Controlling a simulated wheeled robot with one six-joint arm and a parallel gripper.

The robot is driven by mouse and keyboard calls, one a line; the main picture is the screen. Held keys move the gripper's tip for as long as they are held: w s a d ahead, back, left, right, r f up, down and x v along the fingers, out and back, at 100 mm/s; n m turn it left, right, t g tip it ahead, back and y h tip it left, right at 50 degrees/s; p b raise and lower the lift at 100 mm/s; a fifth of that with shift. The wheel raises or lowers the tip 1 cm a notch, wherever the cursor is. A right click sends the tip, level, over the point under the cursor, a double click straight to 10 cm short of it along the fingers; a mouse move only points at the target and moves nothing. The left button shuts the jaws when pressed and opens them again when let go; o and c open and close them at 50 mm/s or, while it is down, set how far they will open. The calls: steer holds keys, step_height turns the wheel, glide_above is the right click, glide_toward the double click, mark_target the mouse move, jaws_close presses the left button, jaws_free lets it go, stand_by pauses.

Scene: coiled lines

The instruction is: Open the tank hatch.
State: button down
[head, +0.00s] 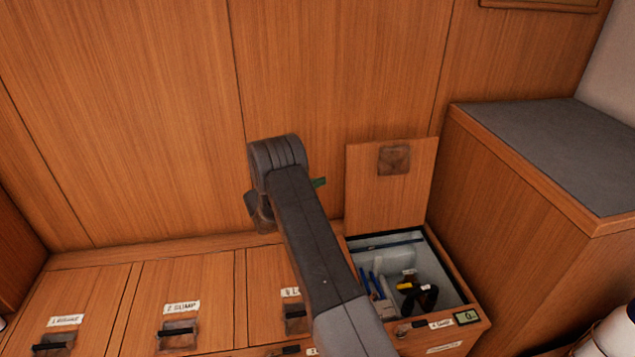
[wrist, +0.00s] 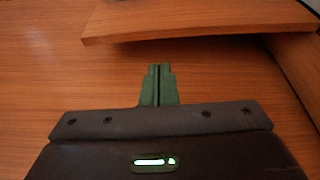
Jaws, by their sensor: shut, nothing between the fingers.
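A row of wooden hatches with white labels runs along the bottom of the head view. The rightmost hatch lid (head: 388,205) stands raised, upright against the wood panelling, above an open compartment (head: 447,285). Its label is too small to read surely, so I cannot tell if it is the tank hatch. The hatch labelled "2" (head: 215,285), the leftmost hatch (head: 95,295) and a third, partly hidden by my arm, lie shut. My gripper (head: 319,182) is mostly hidden behind my arm, left of the raised lid. In the wrist view its green fingers (wrist: 159,70) are together and empty.
The open compartment holds blue tools, a yellow item and dark items. A wooden cabinet with a grey top (head: 555,150) stands close on the right. In the wrist view a wooden board (wrist: 200,20) overhangs beyond the fingertips. The panelling (head: 150,120) on the left is clear.

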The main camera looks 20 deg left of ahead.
mark_target(351, 179)
steer(key=x, duration=0.8)
steer(key=shift+w+d, duration=0.2)
steer(key=shift+w, duration=0.05)
steer(key=shift+s+b, duration=0.1)
steer(key=shift+b, duration=0.35)
steer(key=s+d+b, duration=0.1)
steer(key=b, duration=0.1)
steer(key=s+d+m+b, duration=0.1)
steer(key=b, duration=0.1)
steer(key=shift+s+f+m, duration=0.15)
steer(key=shift+s+m, duration=0.15)
steer(key=shift+s, duration=0.05)
steer(key=shift+s+d+r+m+t+b, duration=0.3)
steer(key=shift+s+d+b, duration=0.1)
steer(key=shift+s, duration=0.2)
